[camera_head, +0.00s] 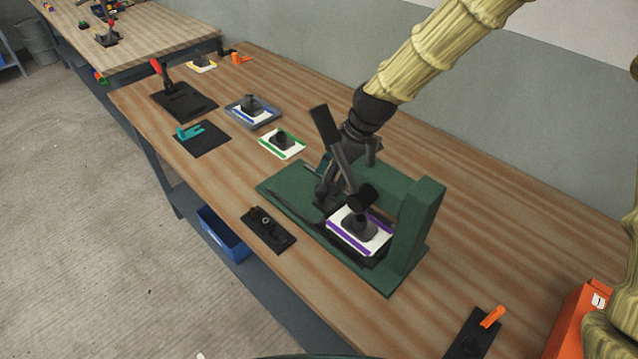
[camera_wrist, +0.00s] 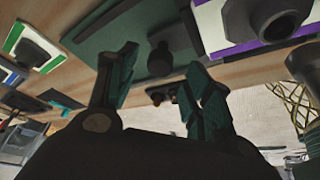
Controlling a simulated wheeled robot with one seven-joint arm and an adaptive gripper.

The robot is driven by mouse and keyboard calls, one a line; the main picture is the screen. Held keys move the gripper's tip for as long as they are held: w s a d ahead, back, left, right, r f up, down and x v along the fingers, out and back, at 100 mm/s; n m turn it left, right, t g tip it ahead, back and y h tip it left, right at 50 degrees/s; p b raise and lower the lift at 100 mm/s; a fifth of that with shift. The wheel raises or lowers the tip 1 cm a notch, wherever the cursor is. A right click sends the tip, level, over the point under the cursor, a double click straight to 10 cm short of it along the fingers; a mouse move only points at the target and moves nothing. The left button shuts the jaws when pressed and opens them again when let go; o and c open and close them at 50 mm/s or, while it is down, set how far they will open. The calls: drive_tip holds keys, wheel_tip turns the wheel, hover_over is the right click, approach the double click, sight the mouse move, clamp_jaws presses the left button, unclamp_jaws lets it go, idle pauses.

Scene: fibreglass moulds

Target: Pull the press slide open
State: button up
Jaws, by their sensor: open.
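The green press (camera_head: 422,225) stands on the bench in the head view, with its base plate reaching left. A white plate with purple edges (camera_head: 345,238) and a dark mould sits on the dark slide (camera_head: 366,258) under the press's black ram (camera_head: 363,197). My gripper (camera_head: 325,180) is over the base, left of the plate and partly hidden by dark parts. In the wrist view my gripper (camera_wrist: 160,65) is open; a dark round knob (camera_wrist: 160,58) shows between its fingers, apart from both as far as I can tell. The purple-edged plate (camera_wrist: 213,27) shows upper right there.
A green-edged plate (camera_head: 283,143), a blue-edged plate (camera_head: 252,110) and a teal part on a black pad (camera_head: 202,138) lie left of the press. A black fixture (camera_head: 268,230) lies near the front edge. An orange-handled tool (camera_head: 480,330) is at lower right.

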drive_tip(key=shift+x, duration=1.65)
clamp_jaws()
drive_tip(key=shift+w+r, duration=0.1)
